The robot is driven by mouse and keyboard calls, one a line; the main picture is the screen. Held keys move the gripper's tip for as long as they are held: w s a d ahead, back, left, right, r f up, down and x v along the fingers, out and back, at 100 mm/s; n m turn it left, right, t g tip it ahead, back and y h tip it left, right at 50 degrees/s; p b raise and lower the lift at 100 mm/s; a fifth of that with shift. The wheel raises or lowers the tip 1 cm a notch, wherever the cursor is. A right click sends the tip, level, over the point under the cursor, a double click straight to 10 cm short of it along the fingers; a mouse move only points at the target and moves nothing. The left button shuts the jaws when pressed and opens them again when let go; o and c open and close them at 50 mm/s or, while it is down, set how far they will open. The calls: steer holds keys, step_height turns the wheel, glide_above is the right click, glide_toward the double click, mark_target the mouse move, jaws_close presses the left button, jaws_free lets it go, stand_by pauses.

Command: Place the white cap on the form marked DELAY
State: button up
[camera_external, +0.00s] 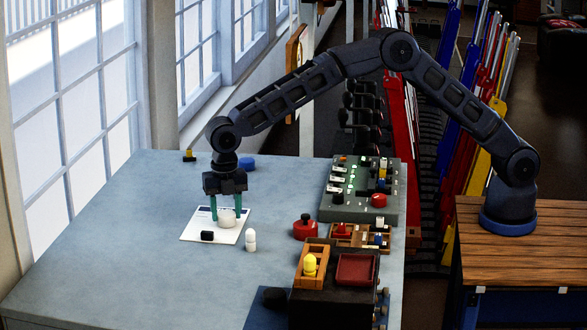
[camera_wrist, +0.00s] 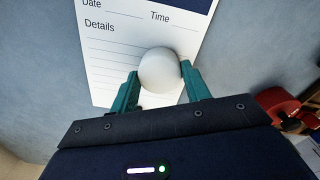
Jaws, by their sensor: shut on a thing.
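The white cap (camera_external: 227,218) is a round, domed white piece over the white paper form (camera_external: 193,233) on the blue-grey table. The wrist view shows the cap (camera_wrist: 161,71) between my two teal fingers, over the lined part of the form (camera_wrist: 105,65). That form reads Date, Time and Details; its heading is cut off, so I cannot read DELAY. My gripper (camera_external: 227,210) points down and is shut on the cap. I cannot tell whether the cap touches the paper. A small black block (camera_external: 207,236) sits on the form's near part.
A white peg-shaped piece (camera_external: 251,240) stands just right of the form. A lever panel (camera_external: 350,205), red knob (camera_external: 305,228) and wooden tray (camera_external: 312,250) fill the right. The table's left is clear.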

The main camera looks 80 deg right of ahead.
mark_target(226, 214)
steer(key=shift+f, duration=0.15)
steer(key=o, duration=0.9)
steer(key=shift+o, duration=0.2)
step_height(226, 214, up, 12)
steer(key=s+d+r+m+t, duration=0.1)
steer(key=s+d+r+m, duration=0.5)
steer(key=s+d+r, duration=0.6)
steer(key=s+d+r+m+t, duration=0.1)
steer(key=s+d+r+m, duration=0.5)
steer(key=s+d, duration=0.6)
steer(key=s+d+f+m+t, duration=0.1)
steer(key=s+d+f+m, duration=0.1)
steer(key=s, duration=0.9)
steer(key=s+d+f+m, duration=0.2)
steer(key=s+d+m, duration=0.2)
steer(key=s, duration=0.7)
steer(key=s+d+f+m+t, duration=0.1)
steer(key=s+d+f+m, duration=0.2)
steer(key=s, duration=0.8)
steer(key=shift+d+m+t, duration=0.3)
steer(key=shift+d+m, duration=0.2)
steer(key=shift+m, duration=0.6)
